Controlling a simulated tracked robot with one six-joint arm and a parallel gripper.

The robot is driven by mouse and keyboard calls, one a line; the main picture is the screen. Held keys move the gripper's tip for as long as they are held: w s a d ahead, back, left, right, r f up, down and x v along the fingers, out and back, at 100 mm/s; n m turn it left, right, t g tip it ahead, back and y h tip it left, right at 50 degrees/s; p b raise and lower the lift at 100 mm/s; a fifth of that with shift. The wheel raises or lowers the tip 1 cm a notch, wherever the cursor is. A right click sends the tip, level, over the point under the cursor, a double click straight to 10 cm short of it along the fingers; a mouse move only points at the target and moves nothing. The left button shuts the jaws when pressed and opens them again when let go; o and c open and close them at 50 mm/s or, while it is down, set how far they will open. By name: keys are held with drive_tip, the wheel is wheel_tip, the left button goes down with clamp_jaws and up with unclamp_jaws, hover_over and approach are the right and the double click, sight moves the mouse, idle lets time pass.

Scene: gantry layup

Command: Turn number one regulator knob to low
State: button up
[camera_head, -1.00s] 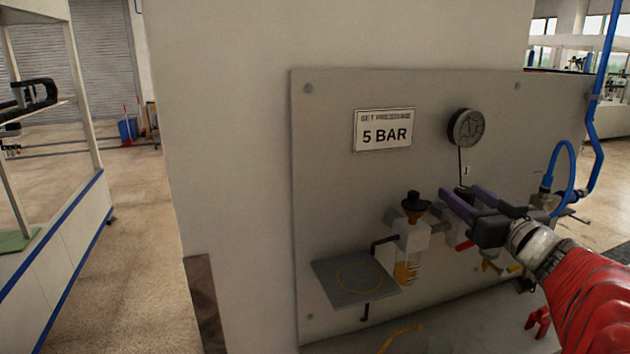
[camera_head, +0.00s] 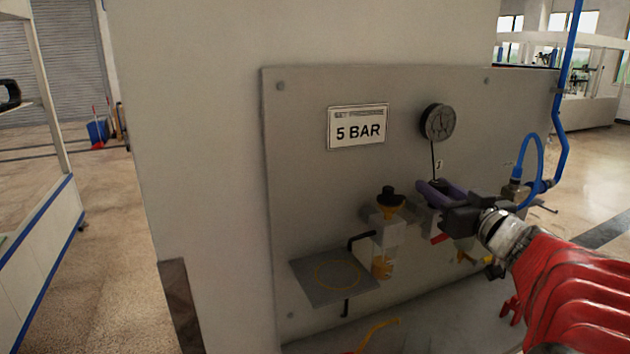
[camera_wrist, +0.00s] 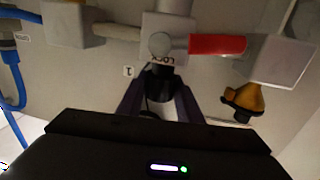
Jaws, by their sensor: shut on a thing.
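The number one regulator has a dark knob (camera_head: 438,184) just below a small "1" label (camera_head: 438,164) on the grey panel. My gripper (camera_head: 437,193) has purple fingers shut on the knob from the right. In the wrist view, the dark knob (camera_wrist: 160,84) sits between the fingers (camera_wrist: 160,101), and the "1" label (camera_wrist: 128,71) is beside it.
A "5 BAR" sign (camera_head: 358,128) is on the panel (camera_head: 310,200). A unit with an amber bowl and black cap (camera_head: 390,195) stands left of my gripper, above a small grey shelf (camera_head: 334,276). A blue hose (camera_head: 523,160) loops at the right.

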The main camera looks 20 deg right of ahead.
drive_tip(key=shift+d+n+y, duration=0.1)
drive_tip(key=shift+n+y, duration=0.2)
drive_tip(key=shift+y, duration=0.2)
drive_tip(key=shift+n+y, duration=1.3)
drive_tip(key=shift+y, duration=0.9)
drive_tip(key=n+g+y, duration=0.1)
drive_tip(key=n+y, duration=0.1)
drive_tip(key=n+g+y, duration=0.1)
drive_tip(key=n+y, duration=0.1)
drive_tip(key=y, duration=0.1)
drive_tip(key=shift+y, duration=0.3)
drive_tip(key=n+g+y, duration=0.4)
drive_tip(key=y, duration=0.1)
drive_tip(key=shift+n+g+y, duration=0.5)
drive_tip(key=shift+n+g, duration=0.1)
drive_tip(key=shift+g, duration=0.1)
drive_tip(key=shift+a, duration=0.2)
drive_tip(key=o, duration=1)
drive_tip(key=shift+o, duration=0.2)
